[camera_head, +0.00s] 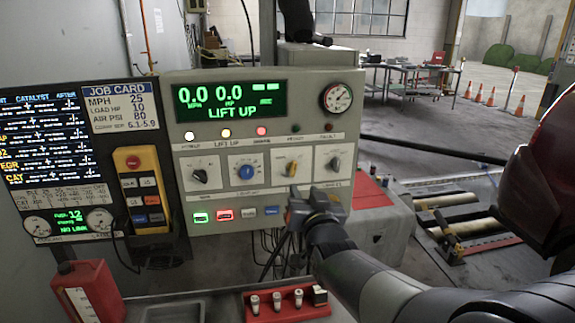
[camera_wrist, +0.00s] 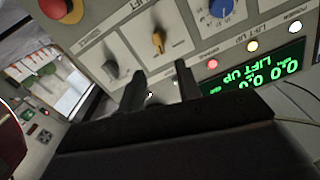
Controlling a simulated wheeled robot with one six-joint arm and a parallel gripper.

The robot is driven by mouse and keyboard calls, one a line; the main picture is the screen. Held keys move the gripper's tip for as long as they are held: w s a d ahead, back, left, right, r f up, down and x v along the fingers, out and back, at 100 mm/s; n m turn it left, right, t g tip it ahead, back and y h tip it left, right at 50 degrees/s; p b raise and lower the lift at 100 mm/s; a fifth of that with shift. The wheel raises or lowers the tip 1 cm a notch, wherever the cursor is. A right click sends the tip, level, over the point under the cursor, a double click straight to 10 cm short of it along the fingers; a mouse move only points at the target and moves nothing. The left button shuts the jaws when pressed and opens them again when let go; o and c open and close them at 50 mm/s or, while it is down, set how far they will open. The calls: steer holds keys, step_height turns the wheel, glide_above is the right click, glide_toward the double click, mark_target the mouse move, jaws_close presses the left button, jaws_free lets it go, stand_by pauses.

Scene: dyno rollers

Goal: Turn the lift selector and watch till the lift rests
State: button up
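A grey control panel (camera_head: 265,140) carries four knobs: black (camera_head: 200,176), blue (camera_head: 246,172), yellow (camera_head: 292,168) and black (camera_head: 333,163). The small labels are hard to read, so I cannot tell surely which is the lift selector. The green display (camera_head: 230,100) reads 0.0, 0.0 and LIFT UP. My gripper (camera_head: 306,194) is in front of the panel's lower right, just below the yellow and right black knobs. In the wrist view my gripper (camera_wrist: 160,72) has its fingers apart and empty, close to the yellow knob (camera_wrist: 158,40) and the black knob (camera_wrist: 110,68).
Lit buttons (camera_head: 225,215) line the panel's lower edge. A yellow pendant (camera_head: 140,188) hangs left. A red tray (camera_head: 287,303) with small parts is below. Floor rollers (camera_head: 470,228) and a red vehicle (camera_head: 548,185) are at right. Three panel lamps are lit.

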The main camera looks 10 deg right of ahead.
mark_target(294, 170)
steer(key=w+p, duration=0.2)
steer(key=w, duration=0.8)
steer(key=shift+w+p, duration=0.1)
steer(key=shift+p, duration=0.25)
jaws_close()
